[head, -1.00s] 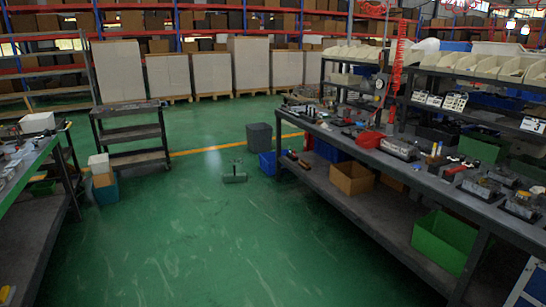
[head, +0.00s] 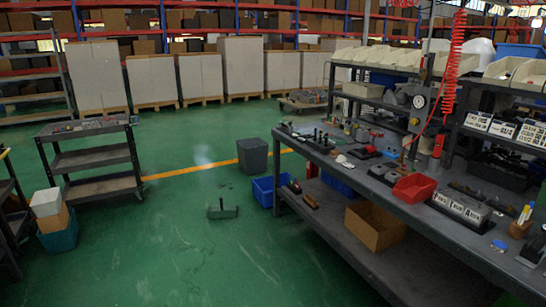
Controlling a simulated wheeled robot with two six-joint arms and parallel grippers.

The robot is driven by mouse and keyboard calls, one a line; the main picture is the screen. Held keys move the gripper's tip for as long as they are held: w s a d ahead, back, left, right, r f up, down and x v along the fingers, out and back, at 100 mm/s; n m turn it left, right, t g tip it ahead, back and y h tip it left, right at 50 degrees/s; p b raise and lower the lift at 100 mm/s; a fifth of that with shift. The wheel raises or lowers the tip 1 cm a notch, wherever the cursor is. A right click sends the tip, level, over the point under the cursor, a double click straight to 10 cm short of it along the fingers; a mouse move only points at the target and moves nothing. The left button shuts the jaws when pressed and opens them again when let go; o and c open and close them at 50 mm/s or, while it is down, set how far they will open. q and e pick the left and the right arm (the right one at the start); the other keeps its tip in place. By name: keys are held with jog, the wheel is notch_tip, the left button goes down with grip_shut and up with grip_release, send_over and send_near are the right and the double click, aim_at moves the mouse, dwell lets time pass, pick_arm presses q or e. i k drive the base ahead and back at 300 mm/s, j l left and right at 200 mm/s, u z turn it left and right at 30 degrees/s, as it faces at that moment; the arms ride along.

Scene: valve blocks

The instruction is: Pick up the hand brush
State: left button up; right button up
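No hand brush shows clearly enough to be sure of. A small brown elongated object (head: 310,201) lies on the lower shelf of the right workbench, near its far left end; it could be a brush, but it is too small to tell. A small dark object with some red (head: 294,187) is beside it. On the floor stands a grey-green block with a thin upright part (head: 222,210), possibly a broom head or sweeper. Neither of my grippers is in view.
The right workbench (head: 400,195) carries tools and a red bin (head: 414,187). A cardboard box (head: 374,227) is on its lower shelf. A blue crate (head: 264,192) and a grey bin (head: 252,155) stand by its far end. A cart (head: 92,160) is left.

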aim_at(309, 200)
jog(key=i, duration=2.15)
